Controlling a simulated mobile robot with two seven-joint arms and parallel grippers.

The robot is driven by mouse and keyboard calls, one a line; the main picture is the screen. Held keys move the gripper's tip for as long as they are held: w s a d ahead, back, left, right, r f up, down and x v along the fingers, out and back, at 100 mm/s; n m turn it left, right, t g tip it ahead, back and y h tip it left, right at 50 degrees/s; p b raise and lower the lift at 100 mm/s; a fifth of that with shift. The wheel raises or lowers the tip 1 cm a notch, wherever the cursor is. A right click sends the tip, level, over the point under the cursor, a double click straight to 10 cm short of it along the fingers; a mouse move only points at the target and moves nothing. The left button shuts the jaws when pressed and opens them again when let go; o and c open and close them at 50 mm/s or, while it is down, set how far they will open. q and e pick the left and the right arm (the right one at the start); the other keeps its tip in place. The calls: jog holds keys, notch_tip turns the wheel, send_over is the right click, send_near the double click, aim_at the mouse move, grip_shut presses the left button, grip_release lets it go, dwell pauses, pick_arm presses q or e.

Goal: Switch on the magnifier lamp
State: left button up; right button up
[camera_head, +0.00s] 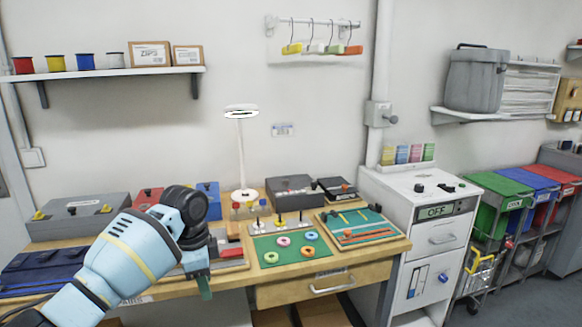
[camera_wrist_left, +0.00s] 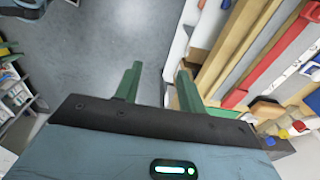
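The white magnifier lamp (camera_head: 240,150) stands upright at the back of the wooden workbench (camera_head: 370,272), with a round ring head on a thin stem and a round base. Whether it is lit I cannot tell. My left gripper (camera_head: 205,290) hangs in front of the bench's front edge, left of the lamp and apart from it, pointing down. In the left wrist view its two green fingers (camera_wrist_left: 158,84) stand apart with nothing between them, over grey floor beside the bench edge. The lamp does not show in that view. My right gripper is in neither view.
A green mat with several coloured rings (camera_head: 290,250) and a board with coloured knobs (camera_head: 278,225) lie in front of the lamp. Grey, red and blue cases (camera_head: 75,215) line the back left. A white cabinet reading OFF (camera_head: 437,211) stands right of the bench.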

pick_arm(q)
jog(key=s+d+f+n+t+h+p, duration=0.1)
jog(key=s+d+f+n, duration=0.15)
jog(key=s+f, duration=0.45)
jog(key=s+d+f+n+t+h, duration=0.1)
jog(key=s+d+f, duration=0.2)
jog(key=f, duration=0.8)
jog(key=s+d+f+n+t+h+p, duration=0.1)
jog(key=s+d+f+n, duration=0.15)
jog(key=s+f, duration=0.5)
jog(key=s+a+f+n+t+y+p, duration=0.1)
jog(key=s+a+n+t, duration=0.1)
jog(key=s, duration=1.1)
jog(key=s+a+f+n+t+y+p, duration=0.1)
jog(key=s+a+n+t, duration=0.2)
jog(key=s+a, duration=0.4)
jog(key=s+n, duration=0.1)
jog(key=s, duration=0.5)
jog(key=shift+s+a+n, duration=0.2)
jog(key=shift+s+n, duration=0.1)
jog(key=shift+s, duration=0.1)
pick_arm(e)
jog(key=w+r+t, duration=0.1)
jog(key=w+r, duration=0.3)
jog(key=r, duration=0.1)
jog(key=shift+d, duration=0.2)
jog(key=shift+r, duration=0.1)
